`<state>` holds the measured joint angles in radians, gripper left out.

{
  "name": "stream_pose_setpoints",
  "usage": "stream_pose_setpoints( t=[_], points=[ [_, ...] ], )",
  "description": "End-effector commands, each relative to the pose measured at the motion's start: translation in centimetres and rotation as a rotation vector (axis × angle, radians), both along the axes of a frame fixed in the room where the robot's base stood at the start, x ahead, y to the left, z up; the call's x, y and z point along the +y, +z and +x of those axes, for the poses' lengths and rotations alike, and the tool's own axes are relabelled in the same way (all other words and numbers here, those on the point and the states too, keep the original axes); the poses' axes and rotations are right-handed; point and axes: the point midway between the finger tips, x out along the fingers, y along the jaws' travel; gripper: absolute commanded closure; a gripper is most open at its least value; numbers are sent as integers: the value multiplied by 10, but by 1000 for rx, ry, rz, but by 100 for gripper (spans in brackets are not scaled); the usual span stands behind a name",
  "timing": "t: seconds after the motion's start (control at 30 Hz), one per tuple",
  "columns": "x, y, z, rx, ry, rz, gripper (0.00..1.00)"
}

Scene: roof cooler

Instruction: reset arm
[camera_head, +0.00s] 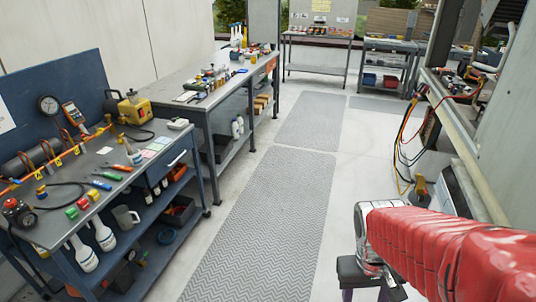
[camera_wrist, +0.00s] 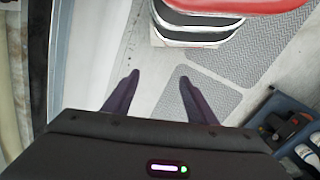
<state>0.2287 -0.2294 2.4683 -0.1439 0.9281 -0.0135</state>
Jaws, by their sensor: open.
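My arm, with its red cover, reaches in from the lower right of the head view. My gripper (camera_wrist: 158,82) shows in the wrist view as two dark fingers set well apart. Nothing is between the fingers, and pale floor and grey mat show behind them. In the head view the fingertips cannot be made out; only part of the dark wrist shows at the bottom right. My gripper hangs over the floor, apart from the benches.
A workbench (camera_head: 118,173) with tools and a gauge (camera_head: 48,104) stands at left, a longer bench (camera_head: 190,105) behind it. An open unit (camera_head: 455,110) with hanging cables (camera_head: 403,140) is close at right. The aisle with grey mats (camera_head: 275,210) is clear. A shelf table (camera_head: 318,50) stands at the back.

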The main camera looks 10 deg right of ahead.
Motion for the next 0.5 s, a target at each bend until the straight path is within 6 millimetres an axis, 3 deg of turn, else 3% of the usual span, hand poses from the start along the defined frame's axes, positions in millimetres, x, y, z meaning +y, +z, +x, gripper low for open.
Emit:
stream_pose_setpoints(
  t=[0.23,0.5],
  points=[
    [32,40,14,-183,0,37,48],
    [63,84,16,-351,44,70,48]
  ],
)
